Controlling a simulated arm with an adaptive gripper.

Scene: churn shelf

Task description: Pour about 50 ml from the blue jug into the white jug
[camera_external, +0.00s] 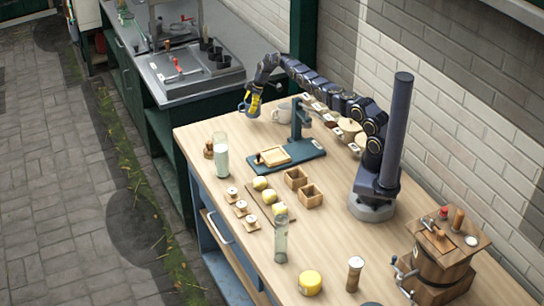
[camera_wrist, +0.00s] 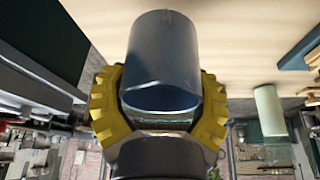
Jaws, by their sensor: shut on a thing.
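My gripper (camera_external: 254,98) is at the far end of the table, its yellow fingers shut on the blue jug (camera_external: 244,108). In the wrist view the blue jug (camera_wrist: 165,62) fills the space between the yellow fingers of my gripper (camera_wrist: 160,105). Its contents and spout cannot be made out. The white jug (camera_external: 283,113) stands on the table just right of my gripper, apart from the blue jug. Its inside is too small to tell.
A blue stand (camera_external: 297,135) with a wooden tray is nearby in front. A tall glass of milk (camera_external: 221,160) stands near the left edge. Small wooden boxes (camera_external: 296,178), yellow-green fruit (camera_external: 262,183) and a wooden churn (camera_external: 440,262) are farther forward. A wall runs behind.

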